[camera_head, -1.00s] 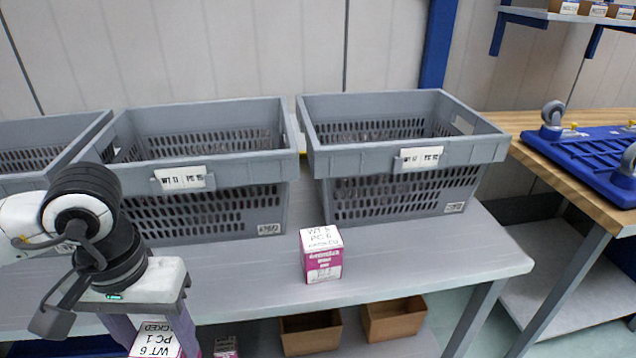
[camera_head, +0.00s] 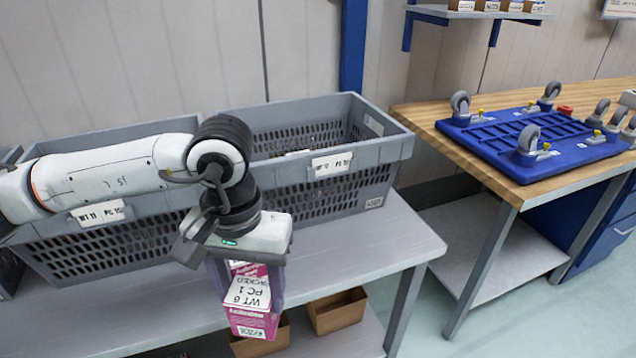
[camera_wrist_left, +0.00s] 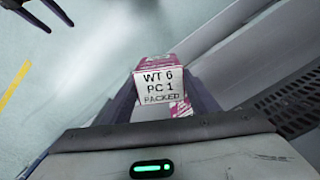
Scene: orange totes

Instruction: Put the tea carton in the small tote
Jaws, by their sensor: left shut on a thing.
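My left gripper (camera_head: 246,292) is shut on a pink and white carton (camera_head: 252,308) with a label reading WT 6, PC 1. It holds the carton in front of the table's front edge, below the tote rims. The left wrist view shows the carton (camera_wrist_left: 160,86) between the fingers (camera_wrist_left: 162,105). Grey perforated totes stand on the table: a right one (camera_head: 330,185) and a left one (camera_head: 95,250), partly covered by my left arm. I cannot tell which is the small tote.
The grey table (camera_head: 395,245) has bare room right of my gripper. Brown open boxes (camera_head: 338,312) sit on the shelf below. A wooden bench (camera_head: 425,115) at right holds a blue wheeled platform (camera_head: 540,140).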

